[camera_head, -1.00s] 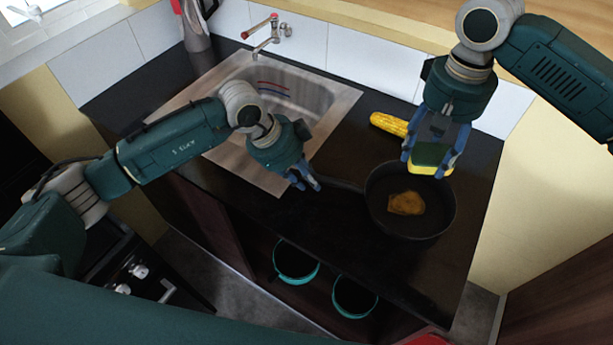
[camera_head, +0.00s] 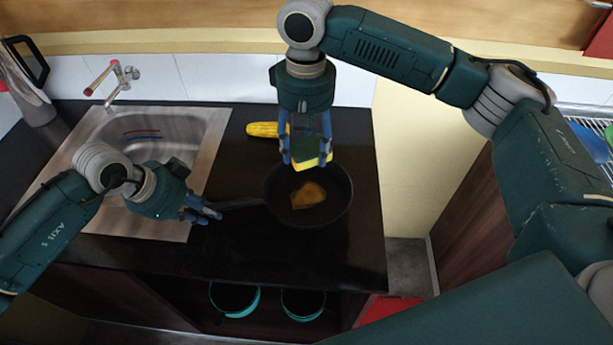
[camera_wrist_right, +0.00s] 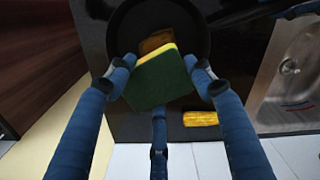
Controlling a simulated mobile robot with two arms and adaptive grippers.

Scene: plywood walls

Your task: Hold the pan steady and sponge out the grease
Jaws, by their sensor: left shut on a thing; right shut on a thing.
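The dark pan (camera_head: 335,208) lies on the black counter, its handle (camera_head: 240,204) pointing left. A brown-orange grease patch (camera_head: 308,195) sits on its inside. My left gripper (camera_head: 208,212) is shut on the pan's handle near its left end. My right gripper (camera_head: 306,160) is shut on a green and yellow sponge (camera_head: 322,160), over the pan's back part. In the right wrist view the sponge (camera_wrist_right: 160,82) sits between the fingers, green side facing the camera, and partly hides the grease patch (camera_wrist_right: 157,41). I cannot tell if the sponge touches the pan.
A corn cob (camera_head: 262,129) lies on the counter behind the pan. A steel sink (camera_head: 205,150) with a tap (camera_head: 118,78) is at the left. Two teal-rimmed pots (camera_head: 235,300) (camera_head: 303,303) stand on the shelf below. The counter (camera_head: 350,250) in front of the pan is clear.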

